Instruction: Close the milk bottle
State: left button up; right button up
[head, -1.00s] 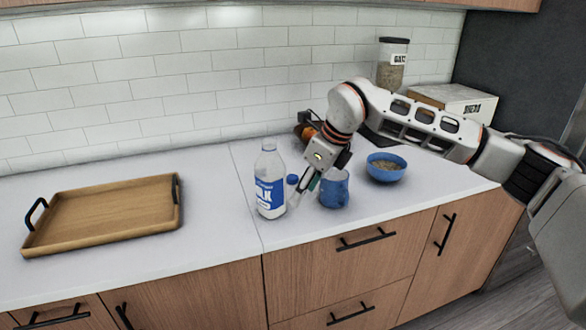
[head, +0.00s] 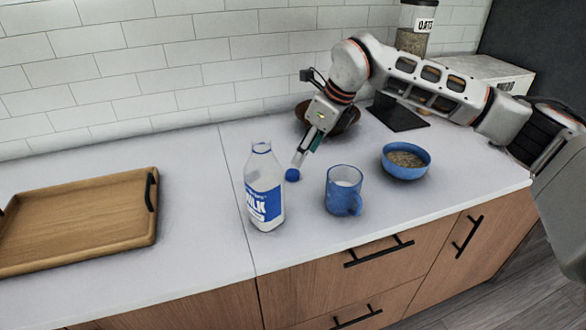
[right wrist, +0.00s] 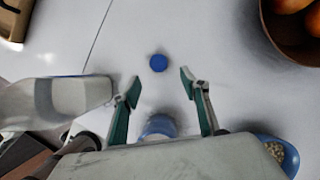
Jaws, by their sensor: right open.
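The milk bottle (head: 264,190) stands upright and uncapped on the white counter in the head view. In the right wrist view the bottle (right wrist: 75,97) lies left of my fingers. The blue cap (head: 292,175) rests on the counter just right of the bottle. My right gripper (head: 302,160) comes down close to the cap, behind it in the head view. In the right wrist view the cap (right wrist: 158,63) shows just beyond and between the spread, empty fingertips of this gripper (right wrist: 158,84). My left gripper is out of view.
A blue mug (head: 342,190) stands right of the bottle, with a blue bowl of cereal (head: 405,161) farther right. A fruit bowl (head: 347,119) stands behind my gripper. A wooden tray (head: 75,250) lies at the left, with clear counter before the bottle.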

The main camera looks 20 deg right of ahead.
aim_at(294, 173)
jog(key=shift+s, duration=0.15)
jog(key=shift+x, duration=1.35)
jog(key=shift+a, duration=0.1)
jog(key=x, duration=0.5)
jog(key=shift+a, duration=0.1)
jog(key=c, duration=0.8)
